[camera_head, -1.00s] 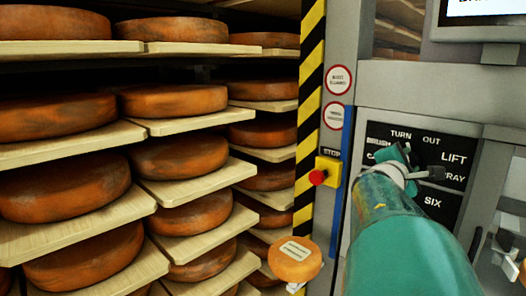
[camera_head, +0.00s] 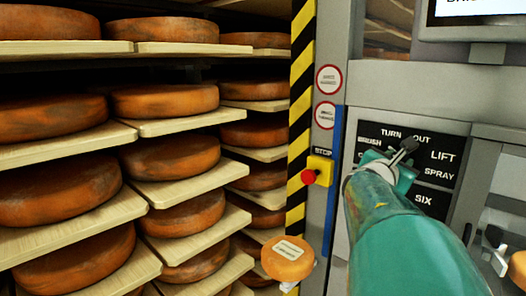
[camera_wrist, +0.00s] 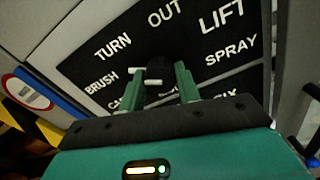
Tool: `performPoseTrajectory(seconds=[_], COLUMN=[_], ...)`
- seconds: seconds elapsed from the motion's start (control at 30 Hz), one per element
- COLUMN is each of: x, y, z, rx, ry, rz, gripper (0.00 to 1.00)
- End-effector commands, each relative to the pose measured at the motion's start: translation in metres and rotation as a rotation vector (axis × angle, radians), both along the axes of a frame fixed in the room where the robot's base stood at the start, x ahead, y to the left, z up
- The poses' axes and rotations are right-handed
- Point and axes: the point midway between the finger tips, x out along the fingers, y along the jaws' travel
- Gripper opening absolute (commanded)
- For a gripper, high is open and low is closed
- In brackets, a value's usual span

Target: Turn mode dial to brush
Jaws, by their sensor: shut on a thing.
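The mode dial (camera_wrist: 158,88) sits on a black panel (camera_wrist: 88,48) lettered TURN, OUT, LIFT, SPRAY, BRUSH and SIX; another label is partly hidden. My gripper (camera_wrist: 160,72) is shut on the dial, with a green finger on each side of it. A small white bar (camera_wrist: 118,74) shows left of the fingers, beside the word BRUSH (camera_wrist: 101,82). I cannot tell for sure that it is the dial's pointer. In the head view my gripper (camera_head: 395,162) and arm cover part of the panel, and a dark piece at the gripper points up and right.
A red stop button (camera_head: 309,177) on a yellow box is left of the panel. A striped post (camera_head: 301,110) separates the machine from shelves of cheese wheels (camera_head: 166,100). A labelled cheese wheel (camera_head: 287,258) is low in front. A screen (camera_head: 480,10) is at the top right.

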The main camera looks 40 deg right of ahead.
Motion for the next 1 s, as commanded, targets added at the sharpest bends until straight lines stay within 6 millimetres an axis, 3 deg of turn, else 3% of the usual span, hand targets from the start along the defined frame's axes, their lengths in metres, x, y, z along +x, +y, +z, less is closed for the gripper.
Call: performPoseTrajectory(seconds=[0.7, 0.73, 0.8, 1.0], x=[-0.0025, -0.0025, -0.0023, -0.0010], y=[-0.0007, -0.0007, -0.0007, -0.0003], z=[0.0065, 0.0066, 0.0059, 0.0035], rx=[-0.026, -0.027, -0.025, -0.021], ry=[0.087, 0.087, 0.087, 0.089], rz=[-0.006, -0.007, -0.006, -0.003], gripper=[0.10, 0.39, 0.52, 0.54])
